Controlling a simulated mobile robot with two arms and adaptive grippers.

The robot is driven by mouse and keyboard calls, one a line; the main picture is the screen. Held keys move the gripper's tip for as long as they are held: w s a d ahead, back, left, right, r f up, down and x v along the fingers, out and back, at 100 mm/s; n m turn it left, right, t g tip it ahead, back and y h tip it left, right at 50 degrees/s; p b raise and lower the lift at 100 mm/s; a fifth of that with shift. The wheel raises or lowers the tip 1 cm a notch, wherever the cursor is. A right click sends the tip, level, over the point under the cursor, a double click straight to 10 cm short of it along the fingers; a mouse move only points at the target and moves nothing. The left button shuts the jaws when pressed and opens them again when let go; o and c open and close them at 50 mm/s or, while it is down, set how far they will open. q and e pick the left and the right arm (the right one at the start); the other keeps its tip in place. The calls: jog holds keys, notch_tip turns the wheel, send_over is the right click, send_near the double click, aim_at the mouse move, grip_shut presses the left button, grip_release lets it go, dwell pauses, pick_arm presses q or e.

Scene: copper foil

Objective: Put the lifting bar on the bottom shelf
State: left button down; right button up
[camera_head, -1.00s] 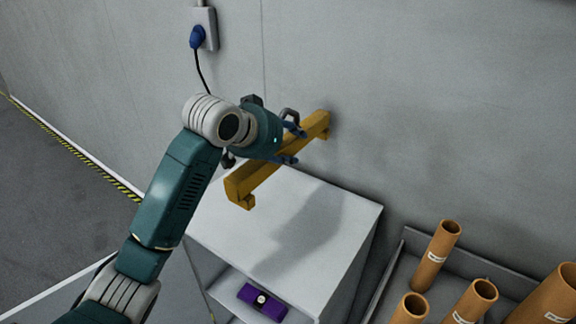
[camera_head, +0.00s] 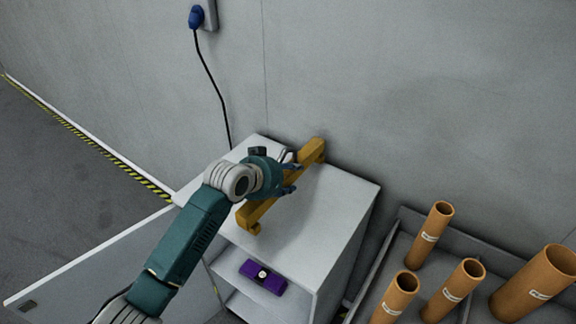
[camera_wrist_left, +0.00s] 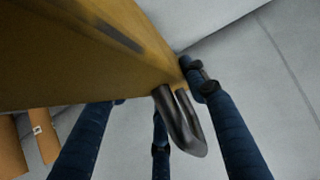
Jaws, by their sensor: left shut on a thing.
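The yellow lifting bar (camera_head: 262,208) is over the white cabinet's top (camera_head: 335,198), slanting from front left to back right. I cannot tell whether it touches the top. My left gripper (camera_head: 291,174) is shut on the bar at its middle. In the left wrist view the bar (camera_wrist_left: 85,50) fills the upper left, with a dark metal loop (camera_wrist_left: 180,125) on it between the blue fingers (camera_wrist_left: 160,140). The cabinet is open at the front and shows an inner shelf; its lowest part is partly hidden by my left arm. My right gripper is not in view.
A purple object (camera_head: 262,277) with a round dial lies on the cabinet's inner shelf. The cabinet door (camera_head: 110,270) stands open to the left. Several brown tubes (camera_head: 432,232) stand in a grey bin at right. A blue plug (camera_head: 196,16) with a black cable is on the wall behind.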

pick_arm(q)
jog(key=shift+w+f, duration=0.15)
jog(key=shift+f, duration=0.6)
jog(key=c, duration=1.2)
grip_release()
jog(key=shift+s+f, duration=0.2)
jog(key=shift+f, duration=0.25)
jog(key=shift+o, duration=1.3)
jog(key=shift+s+r, duration=0.1)
jog(key=shift+a, duration=0.15)
